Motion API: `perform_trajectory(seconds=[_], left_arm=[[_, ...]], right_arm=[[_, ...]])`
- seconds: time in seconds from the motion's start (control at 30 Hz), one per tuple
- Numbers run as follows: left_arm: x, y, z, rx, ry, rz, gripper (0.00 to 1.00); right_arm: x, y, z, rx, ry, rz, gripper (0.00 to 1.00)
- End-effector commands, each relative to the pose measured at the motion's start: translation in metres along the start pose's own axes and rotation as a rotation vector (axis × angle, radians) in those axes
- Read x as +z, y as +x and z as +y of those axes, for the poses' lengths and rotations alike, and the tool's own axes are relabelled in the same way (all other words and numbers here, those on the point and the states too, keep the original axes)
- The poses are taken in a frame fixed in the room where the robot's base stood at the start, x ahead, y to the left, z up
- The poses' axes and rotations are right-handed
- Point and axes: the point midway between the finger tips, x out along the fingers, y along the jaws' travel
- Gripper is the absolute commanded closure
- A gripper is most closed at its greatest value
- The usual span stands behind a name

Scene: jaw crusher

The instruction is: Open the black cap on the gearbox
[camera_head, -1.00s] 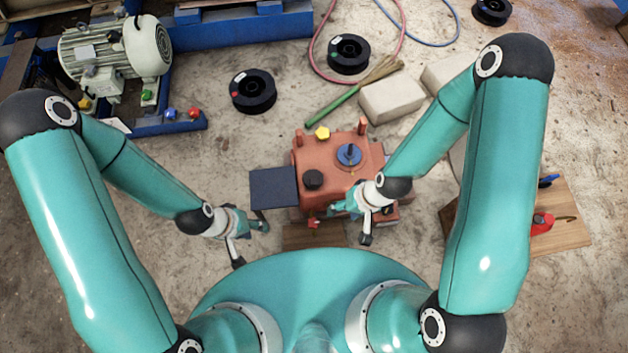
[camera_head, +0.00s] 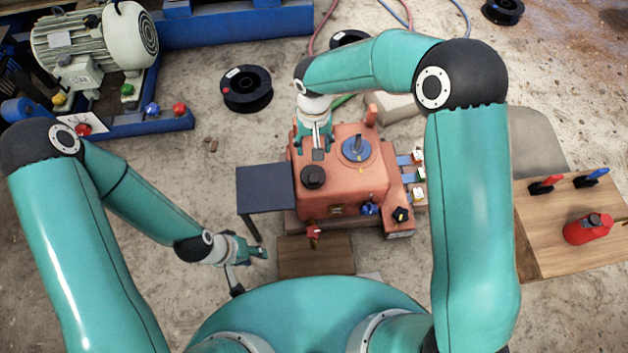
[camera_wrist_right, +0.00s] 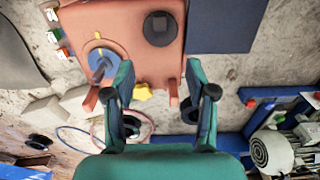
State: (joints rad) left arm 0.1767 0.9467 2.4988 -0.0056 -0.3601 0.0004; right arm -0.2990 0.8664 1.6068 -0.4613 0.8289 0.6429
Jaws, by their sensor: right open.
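The reddish gearbox (camera_head: 352,187) stands on the floor in the middle of the head view. Its round black cap (camera_head: 313,176) sits on the top near the left edge. The cap also shows in the right wrist view (camera_wrist_right: 160,28), ahead of the fingers. My right gripper (camera_head: 316,150) is open over the far left part of the gearbox, just beyond the cap and apart from it. A yellow knob (camera_wrist_right: 142,91) shows between its fingers in the wrist view. My left gripper (camera_head: 250,271) is open and empty, low to the left of the gearbox.
A blue handle (camera_head: 357,148) stands on the gearbox top right of the cap. A dark small table (camera_head: 265,190) adjoins its left side. A wooden bench (camera_head: 548,232) with a red item (camera_head: 588,229) is at the right. A motor (camera_head: 95,45) stands far left.

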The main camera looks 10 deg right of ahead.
Motion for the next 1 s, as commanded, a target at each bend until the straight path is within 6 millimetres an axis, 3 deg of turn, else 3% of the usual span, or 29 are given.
perform_trajectory(seconds=[0.17, 0.7, 1.0], left_arm=[[0.000, 0.005, -0.002, 0.000, 0.000, 0.000, 0.60], [0.000, 0.029, -0.010, 0.000, 0.000, 0.000, 0.60], [0.000, 0.035, -0.013, 0.000, 0.000, 0.000, 0.60]], right_arm=[[0.001, 0.021, 0.000, 0.003, -0.001, -0.003, 0.44], [0.002, 0.133, 0.000, 0.001, -0.001, -0.005, 0.44], [0.001, 0.163, 0.000, 0.000, -0.001, -0.002, 0.44]])
